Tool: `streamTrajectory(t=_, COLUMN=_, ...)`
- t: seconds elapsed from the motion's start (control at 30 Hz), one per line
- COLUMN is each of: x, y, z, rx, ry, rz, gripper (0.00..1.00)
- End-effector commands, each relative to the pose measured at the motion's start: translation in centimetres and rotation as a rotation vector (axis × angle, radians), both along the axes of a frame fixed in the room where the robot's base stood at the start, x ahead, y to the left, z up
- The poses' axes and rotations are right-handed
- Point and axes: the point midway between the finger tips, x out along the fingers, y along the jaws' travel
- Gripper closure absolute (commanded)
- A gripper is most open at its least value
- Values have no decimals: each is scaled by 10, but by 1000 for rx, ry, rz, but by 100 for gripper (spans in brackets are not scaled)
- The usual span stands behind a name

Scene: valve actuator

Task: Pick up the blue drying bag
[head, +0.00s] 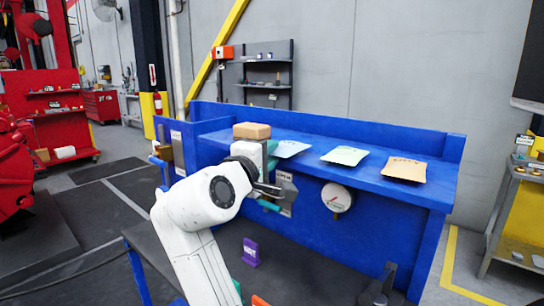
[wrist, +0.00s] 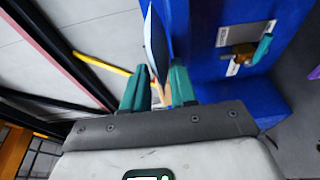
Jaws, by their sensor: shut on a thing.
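The blue drying bag (head: 291,148) is pale blue and shows at the left end of the row of bags over the blue bench's upper shelf, right beside my gripper's teal finger. In the wrist view the bag (wrist: 156,45) is seen nearly edge-on, white and dark blue, standing out between the two teal fingers. My gripper (wrist: 156,88) is shut on its near edge. In the head view my wrist partly hides the gripper (head: 272,156), and I cannot tell whether the bag touches the shelf.
A pale green bag (head: 345,155) and a tan bag (head: 404,169) lie on the shelf (head: 375,180) to the right. A brown box (head: 252,131) is just behind my wrist. A round gauge (head: 336,197) and a purple item (head: 251,252) are below. A teal-handled valve (wrist: 245,52) is at right.

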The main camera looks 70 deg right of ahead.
Motion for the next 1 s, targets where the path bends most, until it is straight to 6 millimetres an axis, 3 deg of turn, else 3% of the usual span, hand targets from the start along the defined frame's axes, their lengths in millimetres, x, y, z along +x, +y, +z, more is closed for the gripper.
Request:
streamTrajectory(t=0.2, x=0, y=0, z=28, rx=-2, ry=-8, rz=1, gripper=100)
streamTrajectory(t=0.5, x=-59, y=-5, z=92, rx=-4, ry=-13, rz=-2, gripper=100)
streamTrajectory(t=0.73, x=-109, y=-9, z=112, rx=-3, ry=-9, rz=-2, gripper=100)
streamTrajectory(t=1.0, x=-137, y=-11, z=124, rx=-2, ry=-4, rz=0, gripper=100)
